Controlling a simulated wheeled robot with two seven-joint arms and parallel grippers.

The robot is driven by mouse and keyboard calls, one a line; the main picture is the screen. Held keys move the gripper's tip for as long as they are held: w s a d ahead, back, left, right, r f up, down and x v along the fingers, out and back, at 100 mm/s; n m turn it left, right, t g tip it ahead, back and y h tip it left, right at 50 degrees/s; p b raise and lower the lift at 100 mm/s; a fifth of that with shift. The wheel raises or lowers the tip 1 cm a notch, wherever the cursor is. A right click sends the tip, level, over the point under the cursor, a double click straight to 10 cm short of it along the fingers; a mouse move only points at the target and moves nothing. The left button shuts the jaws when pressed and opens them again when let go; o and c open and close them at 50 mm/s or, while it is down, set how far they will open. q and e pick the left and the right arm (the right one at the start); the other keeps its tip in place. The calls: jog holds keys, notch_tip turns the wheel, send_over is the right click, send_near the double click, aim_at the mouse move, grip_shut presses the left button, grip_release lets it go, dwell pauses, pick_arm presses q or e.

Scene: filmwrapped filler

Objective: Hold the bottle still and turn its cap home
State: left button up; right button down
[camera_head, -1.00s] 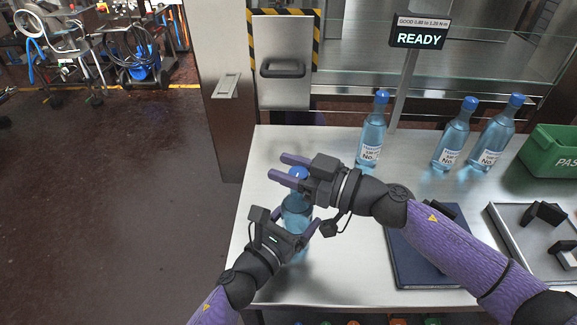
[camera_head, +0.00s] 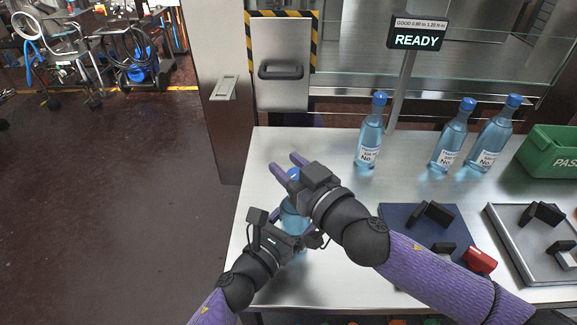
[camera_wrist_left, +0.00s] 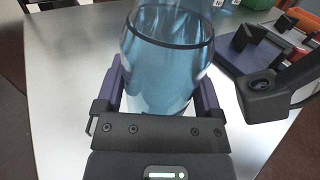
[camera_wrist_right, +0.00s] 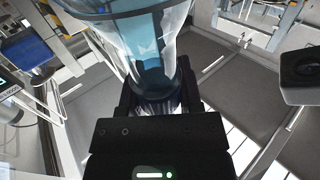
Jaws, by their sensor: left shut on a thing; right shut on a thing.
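The bottle (camera_head: 291,222) is clear blue and stands upright on the steel table, close to its left side. My left gripper (camera_wrist_left: 160,85) is shut around its body, one finger on each side in the left wrist view. The blue cap (camera_head: 292,173) shows at the bottle's top, between the fingers of my right gripper (camera_head: 284,165), which is shut on it. In the right wrist view the fingers meet at the bottle's neck (camera_wrist_right: 155,85) and hide the cap. I cannot tell how far the cap is screwed down.
Three capped blue bottles stand at the back: one (camera_head: 370,140), another (camera_head: 454,138) and a third (camera_head: 496,135). A sign (camera_head: 417,38) reads READY.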

jog(key=shift+r+m+t+h, duration=0.1)
jog(key=shift+m+t+h, duration=0.5)
jog(key=shift+m+h, duration=0.3)
jog(key=shift+d, duration=0.15)
jog(key=shift+c, duration=1.3)
grip_release()
jog(key=v, duration=1.2)
